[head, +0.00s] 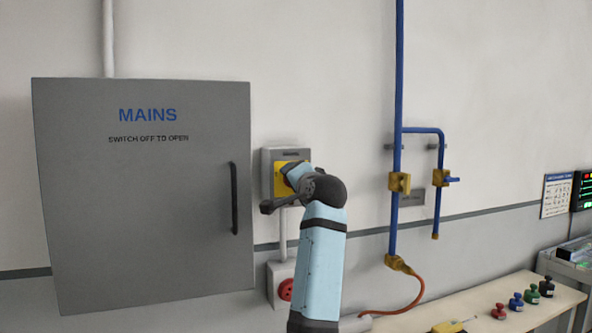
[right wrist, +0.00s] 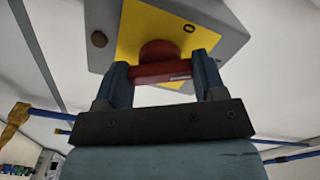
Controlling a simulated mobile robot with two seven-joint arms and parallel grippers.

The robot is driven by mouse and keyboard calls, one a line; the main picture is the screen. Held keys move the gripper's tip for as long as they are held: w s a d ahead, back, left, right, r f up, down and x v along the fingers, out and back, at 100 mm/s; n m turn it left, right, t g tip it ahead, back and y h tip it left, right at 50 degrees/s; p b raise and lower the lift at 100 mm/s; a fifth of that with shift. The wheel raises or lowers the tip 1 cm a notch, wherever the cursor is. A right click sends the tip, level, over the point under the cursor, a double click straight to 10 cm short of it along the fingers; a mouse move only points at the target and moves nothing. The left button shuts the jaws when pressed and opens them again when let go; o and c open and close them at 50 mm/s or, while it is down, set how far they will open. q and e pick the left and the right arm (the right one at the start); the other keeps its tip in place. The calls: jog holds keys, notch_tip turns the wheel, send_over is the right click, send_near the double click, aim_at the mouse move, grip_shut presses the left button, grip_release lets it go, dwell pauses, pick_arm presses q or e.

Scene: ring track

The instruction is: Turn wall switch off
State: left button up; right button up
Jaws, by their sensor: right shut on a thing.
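The wall switch is a grey box (head: 268,163) with a yellow plate (head: 281,184), mounted right of the grey mains cabinet (head: 140,230). In the right wrist view its red handle (right wrist: 158,70) sits on the yellow plate (right wrist: 150,22), and an "O" mark shows on the plate. My right gripper (right wrist: 160,75) is shut on the red handle, one finger on each side. In the head view my right arm hides the handle and the fingers. My left gripper is in neither view.
A red round fitting (head: 286,289) sits below the switch. Blue pipes (head: 397,120) with yellow valves (head: 399,182) run down the wall at right. A bench (head: 540,312) at lower right holds several small coloured knobbed objects. The cabinet door has a dark handle (head: 234,198).

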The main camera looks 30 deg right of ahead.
pick_arm(q)
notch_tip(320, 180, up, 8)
jog(key=p, duration=1)
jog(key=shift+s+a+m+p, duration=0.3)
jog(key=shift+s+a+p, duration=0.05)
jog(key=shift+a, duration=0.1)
pick_arm(e)
jog(key=shift+n, duration=5.9)
jog(key=o, duration=0.9)
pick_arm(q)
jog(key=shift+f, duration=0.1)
